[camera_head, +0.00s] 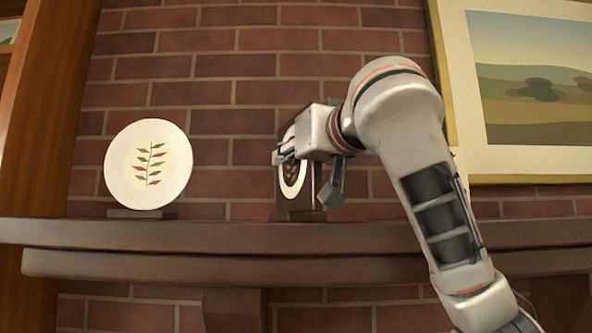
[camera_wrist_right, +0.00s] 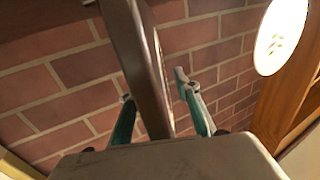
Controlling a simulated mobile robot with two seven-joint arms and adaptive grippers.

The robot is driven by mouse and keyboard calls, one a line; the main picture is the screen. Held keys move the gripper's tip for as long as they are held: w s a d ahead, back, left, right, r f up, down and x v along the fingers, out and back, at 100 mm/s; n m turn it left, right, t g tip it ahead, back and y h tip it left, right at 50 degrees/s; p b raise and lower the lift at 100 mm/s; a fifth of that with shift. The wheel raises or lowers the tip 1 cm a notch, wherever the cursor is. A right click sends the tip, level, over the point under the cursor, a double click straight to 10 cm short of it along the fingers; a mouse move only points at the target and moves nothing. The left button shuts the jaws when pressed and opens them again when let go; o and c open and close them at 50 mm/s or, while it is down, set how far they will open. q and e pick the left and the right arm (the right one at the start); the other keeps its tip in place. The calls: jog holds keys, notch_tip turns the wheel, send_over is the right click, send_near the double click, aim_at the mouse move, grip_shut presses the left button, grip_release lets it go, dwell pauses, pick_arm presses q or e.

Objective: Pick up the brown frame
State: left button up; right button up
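The brown frame (camera_head: 293,204) stands upright on a small stand on the mantel shelf. It has a white oval with a dark picture inside. My right gripper (camera_head: 309,169) is at the frame from the right and hides its upper part. In the right wrist view the frame (camera_wrist_right: 145,60) shows edge-on between the two teal fingers of the gripper (camera_wrist_right: 155,98). The fingers are apart, with a clear gap between the frame and the right-hand finger. Whether the left-hand finger touches it I cannot tell. My left gripper is not in view.
A white plate with a leaf pattern (camera_head: 148,164) stands on the mantel shelf (camera_head: 400,237) to the left, and also shows in the wrist view (camera_wrist_right: 282,35). A brick wall (camera_head: 225,90) is close behind. A large landscape painting (camera_head: 530,85) hangs at right.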

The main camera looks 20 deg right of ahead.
grip_shut()
